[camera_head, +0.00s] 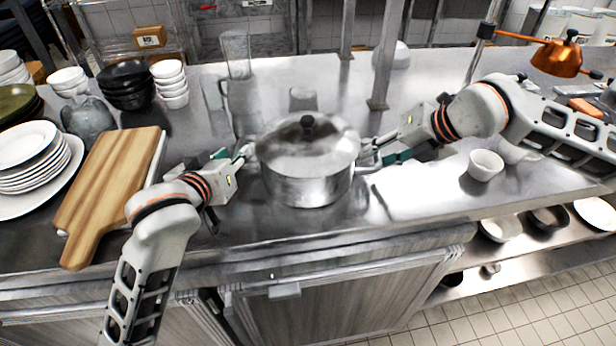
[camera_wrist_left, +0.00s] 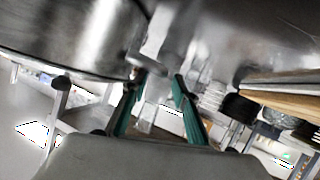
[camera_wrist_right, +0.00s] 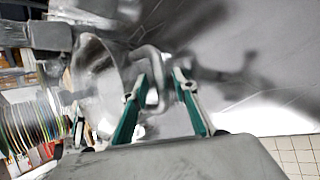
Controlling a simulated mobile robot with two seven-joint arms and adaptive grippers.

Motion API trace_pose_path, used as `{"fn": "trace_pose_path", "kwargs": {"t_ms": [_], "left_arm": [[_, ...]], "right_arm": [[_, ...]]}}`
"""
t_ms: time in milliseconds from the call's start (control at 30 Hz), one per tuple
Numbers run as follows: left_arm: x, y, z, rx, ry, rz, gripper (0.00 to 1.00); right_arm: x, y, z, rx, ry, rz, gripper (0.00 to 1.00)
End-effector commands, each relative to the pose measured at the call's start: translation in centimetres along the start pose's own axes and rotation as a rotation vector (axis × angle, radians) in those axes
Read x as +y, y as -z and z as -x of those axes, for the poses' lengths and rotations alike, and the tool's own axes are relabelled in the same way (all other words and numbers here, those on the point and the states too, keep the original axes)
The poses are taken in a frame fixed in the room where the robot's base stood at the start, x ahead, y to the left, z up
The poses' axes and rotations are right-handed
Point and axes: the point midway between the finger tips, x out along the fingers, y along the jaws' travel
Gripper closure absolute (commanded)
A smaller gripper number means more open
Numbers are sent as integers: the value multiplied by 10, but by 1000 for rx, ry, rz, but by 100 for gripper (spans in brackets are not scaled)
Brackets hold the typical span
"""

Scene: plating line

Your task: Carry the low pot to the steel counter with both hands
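The low pot (camera_head: 308,185) is steel with a lid and a black knob, and sits level at the middle of the steel counter (camera_head: 240,215). My left gripper (camera_head: 244,154) is at the pot's left handle. In the left wrist view its green fingers (camera_wrist_left: 158,80) are apart, with the pot's side (camera_wrist_left: 75,35) at upper left. My right gripper (camera_head: 372,154) is at the right handle. In the right wrist view its fingers (camera_wrist_right: 160,78) are apart, with the looped handle (camera_wrist_right: 152,65) between or just before the tips; contact is unclear.
A wooden board (camera_head: 110,185) and stacked plates (camera_head: 35,155) lie at left, with bowls (camera_head: 125,82) behind. A glass jug (camera_head: 240,100) and a small cup (camera_head: 303,98) stand behind the pot. A white bowl (camera_head: 485,164) is at right. Counter between pot and bowl is clear.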

Motion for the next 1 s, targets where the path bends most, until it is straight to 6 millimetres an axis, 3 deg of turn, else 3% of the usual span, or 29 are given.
{"fn": "trace_pose_path", "kwargs": {"t_ms": [200,467,567,1000], "left_arm": [[0,0,28,0,0,1,71],[0,0,34,0,0,0,71],[0,0,34,0,0,0,71],[0,0,34,0,0,0,71]], "right_arm": [[0,0,0,0,0,0,72],[0,0,4,-1,0,-1,72],[-1,-1,16,-2,0,-1,72],[0,0,99,-3,0,1,72]]}}
